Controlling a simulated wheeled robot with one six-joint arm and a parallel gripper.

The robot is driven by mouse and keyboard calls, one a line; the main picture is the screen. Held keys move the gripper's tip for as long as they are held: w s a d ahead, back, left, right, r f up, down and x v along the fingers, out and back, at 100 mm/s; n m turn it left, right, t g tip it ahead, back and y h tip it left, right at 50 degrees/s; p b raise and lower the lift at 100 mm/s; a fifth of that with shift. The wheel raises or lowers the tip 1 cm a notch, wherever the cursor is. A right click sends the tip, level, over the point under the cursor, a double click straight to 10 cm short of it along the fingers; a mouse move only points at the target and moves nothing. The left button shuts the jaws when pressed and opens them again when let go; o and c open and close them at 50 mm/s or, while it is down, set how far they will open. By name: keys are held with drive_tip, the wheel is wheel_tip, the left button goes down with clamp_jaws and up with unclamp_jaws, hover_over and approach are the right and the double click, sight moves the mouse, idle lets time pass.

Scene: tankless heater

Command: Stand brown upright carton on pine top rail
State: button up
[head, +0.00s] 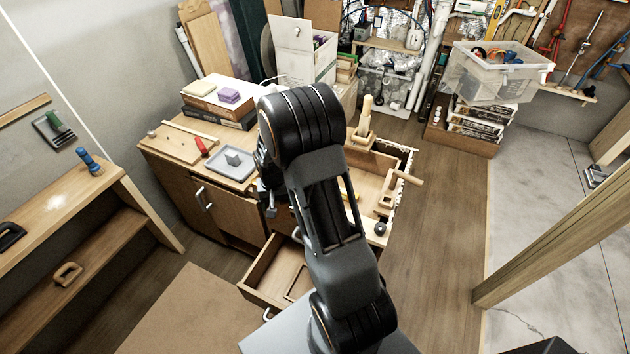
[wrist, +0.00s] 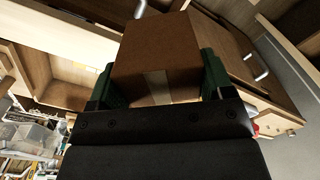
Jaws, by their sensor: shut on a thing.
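A brown carton (wrist: 155,48) fills the space between the green fingers of my gripper (wrist: 158,75) in the wrist view. My gripper is shut on it, with a finger against each side. A pale strip runs down the carton's near face. In the head view my arm hides the carton and most of the gripper. A pale wooden rail (head: 560,235) slants across the right side of the head view. I cannot tell whether it is the pine top rail. The carton is held up, apart from it.
A wooden workbench has an open drawer (head: 268,272) and a grey tray (head: 232,163) on top. A wooden shelf unit (head: 60,215) stands at left with a blue-handled tool (head: 89,160). A clear bin (head: 497,72) sits at back right. The floor right of the bench is clear.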

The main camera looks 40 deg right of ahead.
drive_tip(key=s+d+r+m+b, duration=0.1)
drive_tip(key=d+m+b, duration=0.1)
drive_tip(key=d+m, duration=0.2)
drive_tip(key=s+d+r+m+b, duration=0.1)
drive_tip(key=d+r+m+b, duration=0.1)
drive_tip(key=d, duration=0.6)
drive_tip(key=shift+s+d+r+m, duration=0.15)
drive_tip(key=shift+s+r+m, duration=0.15)
drive_tip(key=shift+m, duration=0.6)
drive_tip(key=shift+f+b, duration=2.25)
drive_tip(key=shift+f, duration=0.8)
drive_tip(key=shift+f+b, duration=0.4)
drive_tip(key=shift+f, duration=0.15)
drive_tip(key=o, duration=1)
drive_tip(key=shift+r, duration=0.1)
wheel_tip(320, 180, up, 14)
drive_tip(key=shift+f, duration=0.15)
